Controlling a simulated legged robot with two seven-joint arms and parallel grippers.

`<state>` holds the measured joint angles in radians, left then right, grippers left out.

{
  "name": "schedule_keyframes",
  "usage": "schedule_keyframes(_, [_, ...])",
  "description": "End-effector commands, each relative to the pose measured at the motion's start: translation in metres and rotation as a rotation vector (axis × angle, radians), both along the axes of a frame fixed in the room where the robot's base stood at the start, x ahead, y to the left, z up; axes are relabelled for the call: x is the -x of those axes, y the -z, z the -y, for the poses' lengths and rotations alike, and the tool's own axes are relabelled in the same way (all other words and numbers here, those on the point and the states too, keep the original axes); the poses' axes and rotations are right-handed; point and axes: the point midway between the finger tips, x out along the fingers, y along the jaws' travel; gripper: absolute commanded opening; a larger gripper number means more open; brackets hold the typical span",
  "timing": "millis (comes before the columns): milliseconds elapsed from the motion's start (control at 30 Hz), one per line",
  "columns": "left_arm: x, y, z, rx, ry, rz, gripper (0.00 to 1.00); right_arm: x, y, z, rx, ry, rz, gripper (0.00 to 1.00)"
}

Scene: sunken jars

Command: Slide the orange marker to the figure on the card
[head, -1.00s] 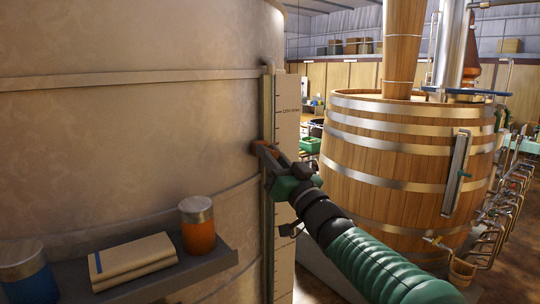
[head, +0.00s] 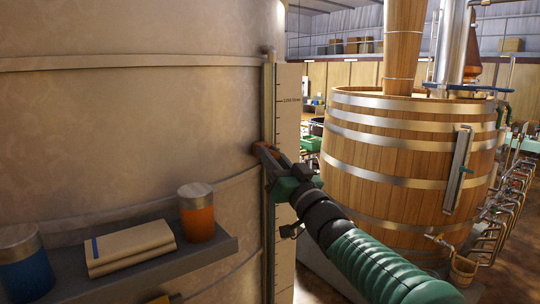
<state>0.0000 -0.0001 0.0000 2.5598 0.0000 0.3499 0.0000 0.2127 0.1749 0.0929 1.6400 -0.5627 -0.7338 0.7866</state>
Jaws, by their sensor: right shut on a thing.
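My right gripper (head: 266,155) comes in from the lower right and is shut at the upright gauge tube on the tank's side. An orange-brown piece, apparently the orange marker (head: 263,148), shows at its fingertips; the fingers hide most of it. A pale scale strip (head: 288,120) with tick marks and one small label near its top stands just right of the tube. The label is too small to read. I cannot make out a card with a figure. My left gripper is not in view.
A dark shelf (head: 221,246) on the pale tank (head: 130,130) holds an orange jar (head: 196,222), a tan book (head: 130,243) and a blue jar (head: 24,272). A wooden vat (head: 400,160) stands behind my right arm.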

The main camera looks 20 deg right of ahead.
Motion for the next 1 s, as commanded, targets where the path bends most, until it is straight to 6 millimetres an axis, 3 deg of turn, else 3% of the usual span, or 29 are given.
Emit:
schedule_keyframes(33, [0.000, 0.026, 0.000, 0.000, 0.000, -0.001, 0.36, 0.000, 0.028, 0.001, 0.000, 0.001, -0.001, 0.00])
schedule_keyframes(100, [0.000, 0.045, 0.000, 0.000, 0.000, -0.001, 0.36, 0.000, 0.048, 0.001, -0.001, 0.001, -0.003, 0.00])
schedule_keyframes(300, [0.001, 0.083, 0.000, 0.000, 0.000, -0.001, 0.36, 0.000, 0.091, 0.001, -0.001, 0.000, -0.001, 0.00])
schedule_keyframes(667, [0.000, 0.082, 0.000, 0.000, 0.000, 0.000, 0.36, 0.000, 0.091, 0.001, -0.001, 0.001, -0.001, 0.00])
schedule_keyframes(700, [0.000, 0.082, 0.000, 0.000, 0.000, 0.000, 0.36, 0.000, 0.091, 0.001, 0.000, 0.001, 0.000, 0.23])
schedule_keyframes(800, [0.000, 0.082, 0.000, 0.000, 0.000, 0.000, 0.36, 0.000, 0.091, 0.001, 0.000, 0.001, 0.000, 0.36])
schedule_keyframes(867, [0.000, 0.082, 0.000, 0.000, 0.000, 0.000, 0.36, 0.000, 0.091, 0.001, 0.000, 0.001, 0.000, 0.41])
schedule_keyframes(1000, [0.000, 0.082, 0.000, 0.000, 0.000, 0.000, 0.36, 0.000, 0.091, 0.000, -0.001, 0.000, -0.001, 0.41])
